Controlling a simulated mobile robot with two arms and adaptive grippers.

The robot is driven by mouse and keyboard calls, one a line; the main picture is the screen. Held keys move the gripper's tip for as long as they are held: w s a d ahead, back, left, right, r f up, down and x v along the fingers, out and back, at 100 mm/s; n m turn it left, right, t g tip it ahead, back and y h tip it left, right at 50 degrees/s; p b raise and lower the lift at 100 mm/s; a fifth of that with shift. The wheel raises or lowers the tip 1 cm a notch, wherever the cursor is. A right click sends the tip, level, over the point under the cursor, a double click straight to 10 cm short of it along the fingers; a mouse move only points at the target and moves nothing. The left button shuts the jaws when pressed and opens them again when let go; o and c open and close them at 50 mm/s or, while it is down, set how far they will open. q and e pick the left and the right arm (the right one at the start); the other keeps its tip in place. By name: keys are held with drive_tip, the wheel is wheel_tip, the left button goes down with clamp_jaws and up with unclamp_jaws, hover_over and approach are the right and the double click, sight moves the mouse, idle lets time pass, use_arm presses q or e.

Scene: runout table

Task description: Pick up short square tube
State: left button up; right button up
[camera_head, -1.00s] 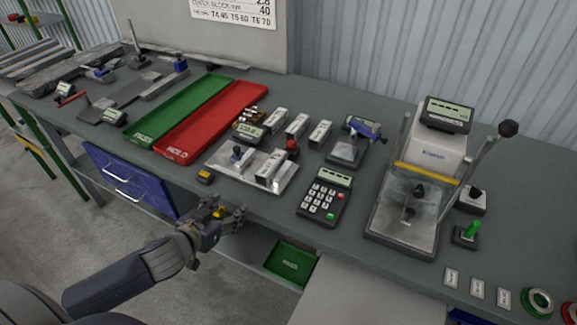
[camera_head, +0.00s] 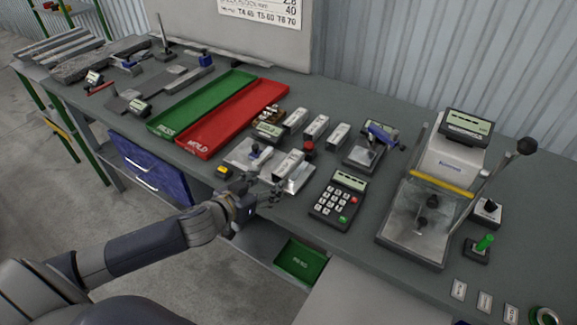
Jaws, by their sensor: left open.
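Three short silver square tubes stand in a row at the middle of the table: a left one (camera_head: 294,119), a middle one (camera_head: 316,127) and a right one (camera_head: 339,136). Another square tube (camera_head: 288,165) lies on the metal fixture plate (camera_head: 240,153) in front of them. I cannot tell which one is the short tube meant. My left gripper (camera_head: 266,192) is open and empty at the table's front edge, just in front of the plate and its tube. It partly hides the plate's front edge. My right gripper is not in view.
A green tray (camera_head: 208,101) and a red tray (camera_head: 238,118) lie to the left. A keypad device (camera_head: 338,199) sits right of the plate, and a clear-guarded press (camera_head: 420,205) stands further right. A small yellow-topped block (camera_head: 223,171) is near the front edge.

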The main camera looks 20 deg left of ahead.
sight(277, 176)
use_arm(q)
drive_tip(key=shift+w+p, duration=0.3)
drive_tip(key=shift+w, duration=0.25)
drive_tip(key=p+x, duration=0.1)
drive_tip(key=x, duration=0.2)
drive_tip(key=shift+w, duration=0.1)
drive_tip(key=shift+w+f, duration=0.3)
drive_tip(key=shift+w, duration=0.15)
drive_tip(key=shift+c, duration=0.3)
drive_tip(key=c, duration=1.2)
